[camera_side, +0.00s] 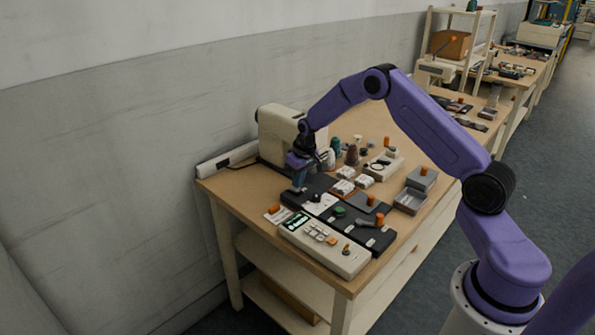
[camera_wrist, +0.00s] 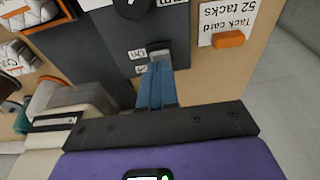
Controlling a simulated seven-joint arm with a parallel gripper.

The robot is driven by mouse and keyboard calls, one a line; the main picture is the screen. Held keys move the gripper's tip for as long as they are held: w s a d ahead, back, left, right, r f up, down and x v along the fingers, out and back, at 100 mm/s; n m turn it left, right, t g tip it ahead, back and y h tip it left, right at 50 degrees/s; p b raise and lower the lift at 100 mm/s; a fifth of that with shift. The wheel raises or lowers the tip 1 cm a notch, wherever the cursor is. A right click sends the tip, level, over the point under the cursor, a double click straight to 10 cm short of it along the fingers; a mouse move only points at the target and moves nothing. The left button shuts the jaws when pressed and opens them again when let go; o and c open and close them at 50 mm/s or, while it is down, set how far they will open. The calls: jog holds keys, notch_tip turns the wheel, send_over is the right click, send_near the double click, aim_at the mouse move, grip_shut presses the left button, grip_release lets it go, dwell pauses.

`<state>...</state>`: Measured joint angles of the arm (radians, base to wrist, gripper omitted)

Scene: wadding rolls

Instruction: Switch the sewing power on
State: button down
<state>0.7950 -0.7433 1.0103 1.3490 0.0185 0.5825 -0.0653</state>
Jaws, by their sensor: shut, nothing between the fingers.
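The power switch (camera_wrist: 159,46) is a small grey piece on a dark panel (camera_wrist: 105,55), beside labels that read "On" and "Off". My gripper (camera_wrist: 159,64) has its blue fingers shut with nothing between them. Its tips are right at the switch in the wrist view, beside the labels; I cannot tell if they touch it. The tips partly hide the switch, and its position is unclear. In the side view my gripper (camera_side: 298,187) points down at the dark panel's left end, in front of the cream sewing machine (camera_side: 275,135).
A tack card (camera_wrist: 225,15) with an orange block (camera_wrist: 229,39) lies beside the panel. A cream control box (camera_side: 325,245) stands at the table's front. Grey trays (camera_side: 410,201), spools (camera_side: 352,155) and white packs lie to the right. A wall runs behind the table.

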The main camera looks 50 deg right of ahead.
jog(key=shift+s+f, duration=0.1)
jog(key=shift+f, duration=0.05)
jog(key=shift+s+f, duration=0.3)
jog(key=shift+f, duration=0.2)
jog(key=shift+w, duration=0.15)
jog(key=shift+w+r, duration=0.25)
jog(key=shift+w, duration=0.4)
